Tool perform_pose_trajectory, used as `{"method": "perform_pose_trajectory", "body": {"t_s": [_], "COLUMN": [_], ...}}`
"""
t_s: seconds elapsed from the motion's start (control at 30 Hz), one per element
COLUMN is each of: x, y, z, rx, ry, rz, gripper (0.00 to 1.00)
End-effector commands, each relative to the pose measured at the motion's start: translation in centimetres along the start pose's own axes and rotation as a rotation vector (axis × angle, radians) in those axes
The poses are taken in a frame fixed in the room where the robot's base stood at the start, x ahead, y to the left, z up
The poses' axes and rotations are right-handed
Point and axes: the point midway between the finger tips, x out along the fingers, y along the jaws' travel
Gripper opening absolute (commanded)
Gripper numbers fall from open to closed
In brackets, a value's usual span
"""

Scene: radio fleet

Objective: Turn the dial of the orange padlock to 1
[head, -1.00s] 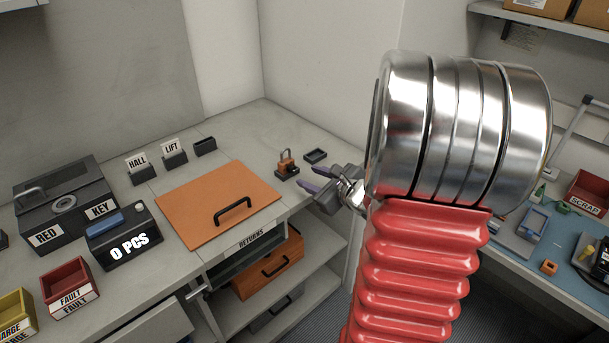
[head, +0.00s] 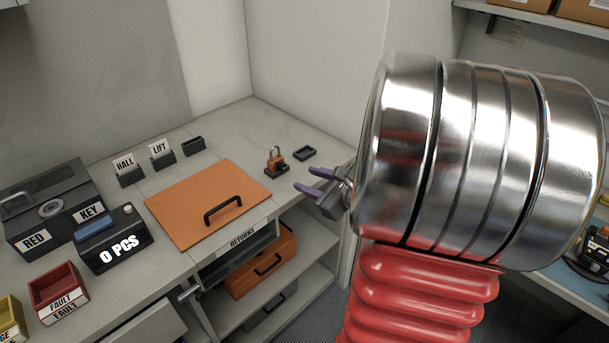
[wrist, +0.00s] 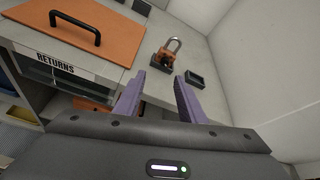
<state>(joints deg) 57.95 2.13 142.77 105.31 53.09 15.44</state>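The orange padlock (head: 275,157) stands upright on a small dark base near the back right of the left-hand counter, its metal shackle on top. It also shows in the wrist view (wrist: 165,58), beyond my fingertips and between them. The dial's number is too small to read. My gripper (head: 312,181) is open and empty, its purple fingers apart, to the right of the padlock and clear of it. In the wrist view my gripper (wrist: 159,78) shows both fingers pointing towards the padlock.
A small dark tray (head: 304,153) sits right of the padlock. An orange panel with a black handle (head: 222,207) lies left of it. The wall (head: 300,60) rises behind the counter. Labelled boxes, HALL (head: 128,172) and KEY (head: 60,205), stand further left.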

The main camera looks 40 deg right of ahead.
Motion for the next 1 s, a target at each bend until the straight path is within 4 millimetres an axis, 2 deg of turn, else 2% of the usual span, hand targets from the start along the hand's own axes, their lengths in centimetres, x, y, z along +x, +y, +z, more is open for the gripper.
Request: {"method": "perform_pose_trajectory", "body": {"t_s": [0.17,0.27,0.4,0.6,0.8,1.0], "x": [0.6,0.5,-0.6,-3.3,-6.8,-10.1], "y": [4.5,8.5,14.3,20.9,25.2,27.1], "z": [3.3,5.5,8.0,9.6,9.9,9.7], "rx": [-0.179,-0.343,-0.607,-0.991,-1.389,-1.799], "ry": [-0.024,-0.043,-0.076,-0.125,-0.172,-0.212], "rz": [0.138,0.256,0.427,0.638,0.805,0.921], "gripper": [0.36,0.36,0.36,0.36,0.36,0.36]}}
